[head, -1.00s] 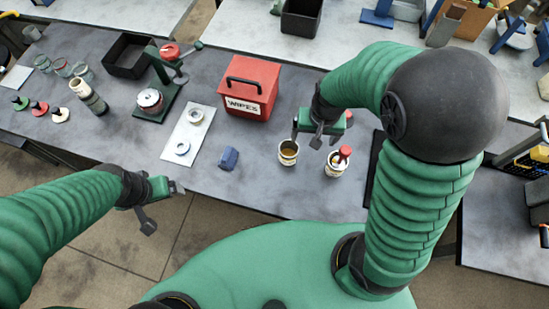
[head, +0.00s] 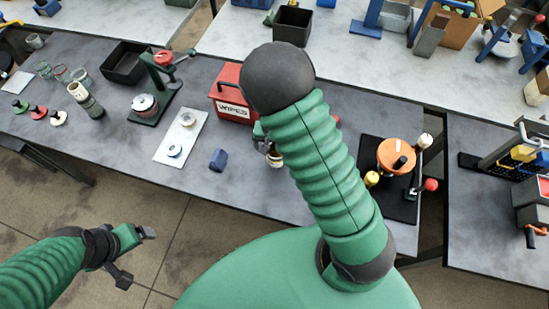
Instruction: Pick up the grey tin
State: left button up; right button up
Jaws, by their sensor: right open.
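A small pale grey tin (head: 275,161) stands on the grey bench in front of the red WIPES box, partly covered by my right arm and gripper. In the earlier frame it shows an open top with brown contents. My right gripper (head: 264,146) is open at this tin, with a finger by its upper left side. I cannot tell whether it touches the tin, because my arm hides most of the jaws. My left gripper (head: 137,257) is open and empty, in front of the bench over the floor. A second pale tin with a red-topped item is now hidden behind my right arm.
The red WIPES box (head: 229,98) stands just behind the tin. A crank device with an orange disc (head: 395,155) stands on a black mat to the right. Bench space by the block is clear.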

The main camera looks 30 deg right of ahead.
aim_at(276, 157)
jog(key=shift+s+d+f, duration=0.1)
jog(key=shift+s+f, duration=0.1)
jog(key=shift+f, duration=0.25)
jog(key=f, duration=0.4)
jog(key=shift+s+d+f, duration=0.1)
jog(key=shift+d+f, duration=0.1)
jog(key=shift+d, duration=0.05)
jog(key=shift+f, duration=0.3)
jog(key=shift+a+r, duration=0.15)
jog(key=c, duration=1.6)
